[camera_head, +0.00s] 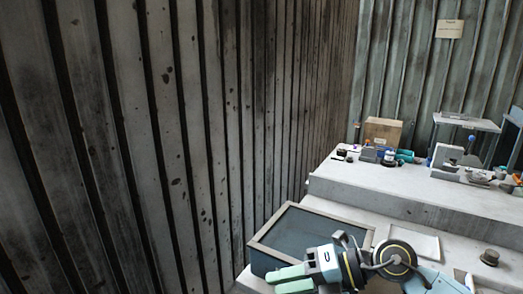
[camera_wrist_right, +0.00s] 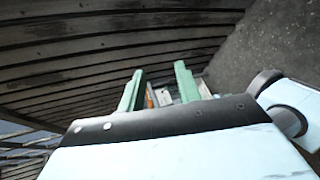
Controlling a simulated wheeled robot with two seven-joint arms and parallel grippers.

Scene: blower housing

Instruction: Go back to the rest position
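My right gripper (camera_head: 287,279) has pale green fingers and points left in the head view, in front of the lower edge of a dark open-framed box. In the right wrist view its two fingers (camera_wrist_right: 159,90) stand apart with a gap between them. Nothing is held between them; small orange and white items show through the gap, farther off. My left gripper is in neither view.
The dark box with a beige rim (camera_head: 262,240) sits on a grey concrete ledge (camera_head: 335,200). A higher step holds a cardboard box (camera_head: 382,131), a grey stand (camera_head: 466,122) and several small parts. A ribbed metal wall (camera_head: 200,130) rises at the left, close to the gripper.

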